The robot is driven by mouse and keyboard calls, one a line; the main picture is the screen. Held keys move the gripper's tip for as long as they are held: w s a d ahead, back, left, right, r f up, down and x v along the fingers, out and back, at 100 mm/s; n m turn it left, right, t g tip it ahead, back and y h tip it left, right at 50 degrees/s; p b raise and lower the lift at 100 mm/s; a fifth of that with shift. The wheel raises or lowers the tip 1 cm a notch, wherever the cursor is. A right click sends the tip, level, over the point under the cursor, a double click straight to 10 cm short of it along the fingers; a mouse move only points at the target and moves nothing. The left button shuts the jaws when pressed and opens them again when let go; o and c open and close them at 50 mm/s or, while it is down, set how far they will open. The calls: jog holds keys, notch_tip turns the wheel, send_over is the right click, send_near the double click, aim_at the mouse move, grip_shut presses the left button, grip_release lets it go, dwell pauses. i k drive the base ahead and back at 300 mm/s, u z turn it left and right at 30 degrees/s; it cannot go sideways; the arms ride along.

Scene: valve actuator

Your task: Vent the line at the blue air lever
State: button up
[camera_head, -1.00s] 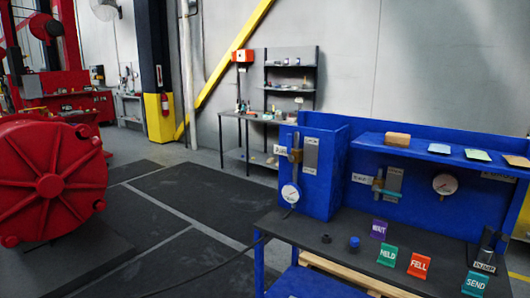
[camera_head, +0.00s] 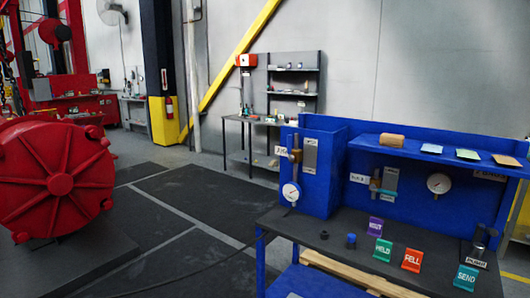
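The blue workbench (camera_head: 322,235) stands at the right. Its left upright panel carries a small brass-coloured valve fitting (camera_head: 295,156) beside a grey plate (camera_head: 309,155), with a round white gauge (camera_head: 291,192) below. Its back panel carries a second brass-coloured fitting (camera_head: 375,185) beside a grey-green plate (camera_head: 390,180), and another gauge (camera_head: 439,183) to the right. I cannot tell which part is the blue air lever. The gauge needles and labels are too small to read. My gripper is out of view.
Purple, green, red and teal signs (camera_head: 411,260) and small dark pieces (camera_head: 351,241) stand on the bench top. A large red ribbed housing (camera_head: 60,185) fills the left. Dark floor mats (camera_head: 195,190) lie clear between. A hose (camera_head: 195,271) runs across the floor.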

aim_at(290, 158)
jog(key=u, duration=0.65)
jog(key=k, duration=1.35)
jog(key=u, duration=0.75)
jog(key=i, duration=2.7)
jog(key=z, duration=0.05)
